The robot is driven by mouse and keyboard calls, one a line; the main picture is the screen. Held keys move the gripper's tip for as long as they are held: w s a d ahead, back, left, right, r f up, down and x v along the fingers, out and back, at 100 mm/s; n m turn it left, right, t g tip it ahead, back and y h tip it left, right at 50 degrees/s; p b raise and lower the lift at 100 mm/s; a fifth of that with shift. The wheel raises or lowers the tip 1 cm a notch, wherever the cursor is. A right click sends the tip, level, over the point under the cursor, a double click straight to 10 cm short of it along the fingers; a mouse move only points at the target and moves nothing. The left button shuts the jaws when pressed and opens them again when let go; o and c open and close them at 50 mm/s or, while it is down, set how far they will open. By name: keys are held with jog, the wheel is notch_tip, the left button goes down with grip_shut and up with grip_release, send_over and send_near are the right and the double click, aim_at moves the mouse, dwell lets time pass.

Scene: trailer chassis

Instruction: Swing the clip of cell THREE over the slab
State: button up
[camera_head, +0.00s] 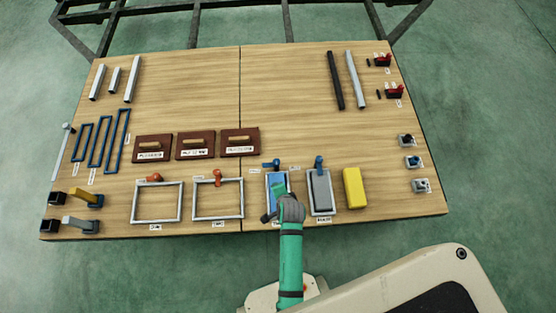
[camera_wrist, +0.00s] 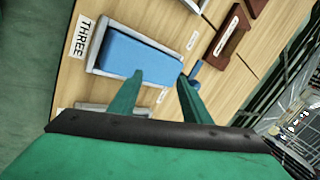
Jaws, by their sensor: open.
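Cell THREE is a light grey frame (camera_wrist: 93,55) holding a blue slab (camera_wrist: 140,52). Its label THREE (camera_wrist: 83,37) shows at the left in the wrist view. The blue clip (camera_head: 270,163) is at the far end of this cell. It points left, off the slab, and also shows in the wrist view (camera_wrist: 196,73). My gripper (camera_wrist: 160,78) is open and empty. Its fingers are above the far part of the cell, and one fingertip is close beside the clip. Whether it touches the clip I cannot tell. In the head view, my gripper (camera_head: 283,192) hides part of the slab.
To the right are a cell with a grey slab (camera_head: 320,190) and a blue clip (camera_head: 319,162), then a loose yellow block (camera_head: 354,188). To the left are two empty frames (camera_head: 217,198) with orange clips. Brown blocks (camera_head: 239,142) lie behind. The table's middle back is clear.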

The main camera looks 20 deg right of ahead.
aim_at(277, 161)
jog(key=w+d+m, duration=0.1)
jog(key=w, duration=0.1)
jog(key=w+d+m+g+y, duration=0.1)
jog(key=w, duration=0.1)
jog(key=w+d+m, duration=0.2)
jog(key=shift+w+r+g, duration=0.3)
jog(key=shift+r+g, duration=0.1)
jog(key=w+d+r+m+g+y, duration=0.2)
jog(key=w+d+r+m+y, duration=0.15)
jog(key=w+r, duration=0.25)
jog(key=shift+m+h, duration=0.35)
jog(key=shift+m, duration=0.2)
jog(key=x, duration=1)
jog(key=shift+d+f, duration=0.25)
jog(key=shift+d, duration=0.05)
jog(key=c, duration=1)
